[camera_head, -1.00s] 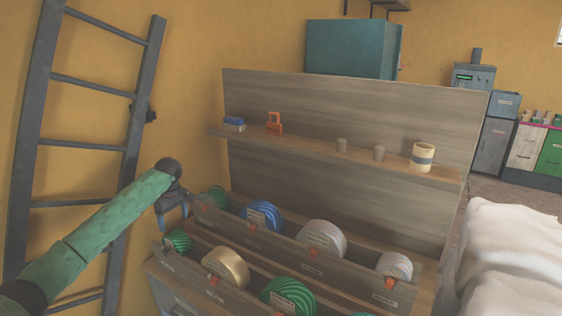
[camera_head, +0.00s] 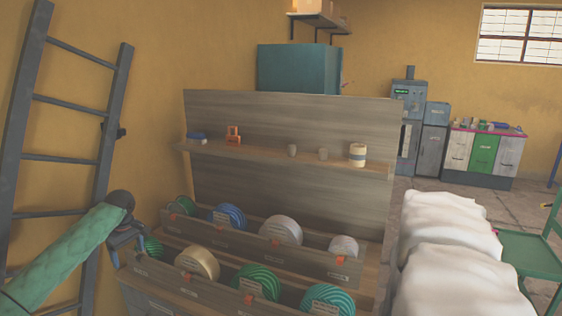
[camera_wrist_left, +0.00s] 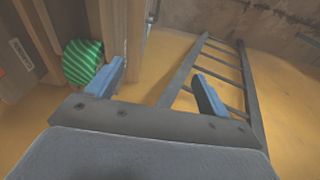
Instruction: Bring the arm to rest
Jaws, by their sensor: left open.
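My left arm comes in from the left in the head view, with a green sleeve. My left gripper (camera_head: 132,247) hangs at its end, beside the left end of the wooden plate rack (camera_head: 160,292). In the left wrist view my left gripper (camera_wrist_left: 160,88) has its two blue fingers wide apart with nothing between them. A green striped roll (camera_wrist_left: 83,63) lies in the rack just beyond the left finger, and it also shows in the head view (camera_head: 153,246). I cannot tell whether the finger touches it. My right gripper is not in view.
A dark ladder (camera_head: 62,158) leans on the yellow wall to the left, close to my arm. The rack holds several rolls; its shelf carries a cream jar (camera_head: 357,154) and an orange item (camera_head: 233,134). White sacks (camera_head: 445,250) stand at the right. Floor shows behind them.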

